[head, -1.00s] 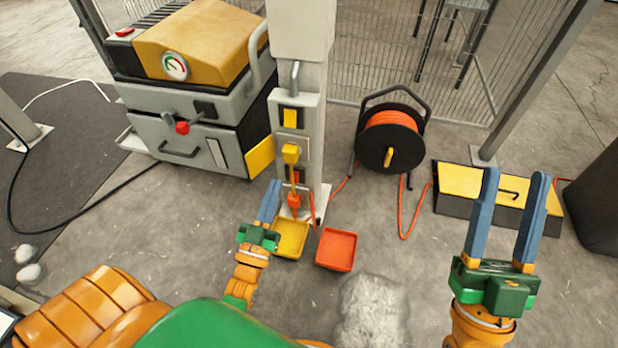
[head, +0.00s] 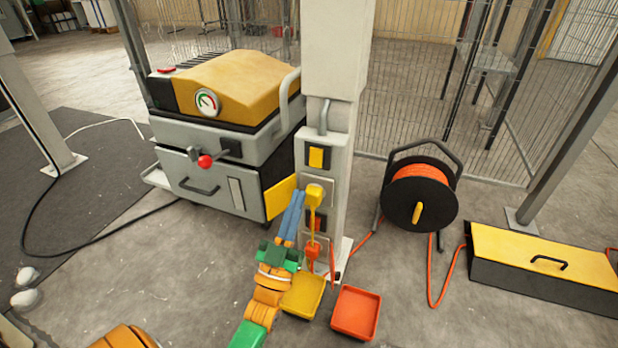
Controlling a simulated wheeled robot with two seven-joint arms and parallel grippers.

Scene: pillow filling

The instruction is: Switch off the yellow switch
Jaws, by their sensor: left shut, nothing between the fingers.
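The yellow switch (head: 317,158) sits in a dark frame on the upper part of a grey box on the pale post (head: 333,50). Below it a yellow plug (head: 314,194) is in a socket, with a yellow cord hanging down. Lower are a red-orange switch (head: 317,222), partly behind the cord, and an orange plug (head: 312,251). My left gripper (head: 294,196) is shut and empty, its blue fingers pointing up just left of the yellow plug, below the yellow switch. I cannot tell whether the fingertips touch anything. My right gripper is out of view.
A yellow tray (head: 304,295) and an orange tray (head: 356,311) lie at the post's foot. A grey machine with a yellow lid (head: 232,85) stands left of the post. An orange cable reel (head: 419,196) and a yellow-topped box (head: 545,255) stand to the right.

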